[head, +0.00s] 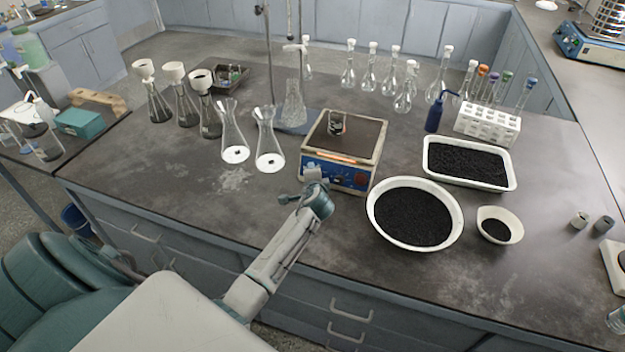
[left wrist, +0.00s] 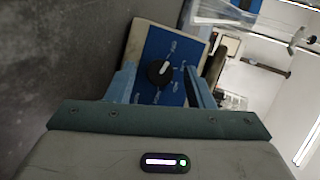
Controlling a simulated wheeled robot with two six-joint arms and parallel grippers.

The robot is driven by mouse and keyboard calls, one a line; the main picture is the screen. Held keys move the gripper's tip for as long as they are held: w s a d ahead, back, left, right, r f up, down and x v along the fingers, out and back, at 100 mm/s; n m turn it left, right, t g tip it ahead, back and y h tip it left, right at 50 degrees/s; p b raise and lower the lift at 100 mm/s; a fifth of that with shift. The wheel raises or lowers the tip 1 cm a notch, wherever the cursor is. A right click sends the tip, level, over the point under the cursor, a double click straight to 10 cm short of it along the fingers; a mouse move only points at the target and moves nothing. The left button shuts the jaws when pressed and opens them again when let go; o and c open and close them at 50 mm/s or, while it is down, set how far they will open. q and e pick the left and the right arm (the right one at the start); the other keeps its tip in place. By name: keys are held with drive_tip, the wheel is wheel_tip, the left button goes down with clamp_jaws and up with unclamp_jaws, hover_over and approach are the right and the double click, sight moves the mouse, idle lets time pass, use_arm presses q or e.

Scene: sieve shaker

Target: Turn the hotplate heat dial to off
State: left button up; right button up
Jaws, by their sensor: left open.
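The hotplate (head: 372,150) stands near the front edge of the bench, with a blue control panel (head: 343,181) on its front. A small glass beaker with dark contents (head: 337,124) sits on its top plate. In the left wrist view a round black dial (left wrist: 159,73) with a white pointer mark is on the blue panel (left wrist: 172,47). My left gripper (head: 304,187) is open in front of the panel's left part, partly hiding it. In the wrist view its two fingers stand on either side of the dial, apart from it. Contact with the panel cannot be told. My right gripper is not in view.
A round bowl of black grains (head: 371,214), a rectangular tray (head: 515,180) and a small dish (head: 518,225) lie right of the hotplate. Two flasks (head: 268,145) stand to its left. A retort stand (head: 270,60) is behind. The bench front-left is clear.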

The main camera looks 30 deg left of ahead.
use_arm(q)
drive_tip(key=b+v, duration=0.2)
drive_tip(key=v, duration=0.8)
drive_tip(key=shift+s+d, duration=0.2)
drive_tip(key=shift+s, duration=0.05)
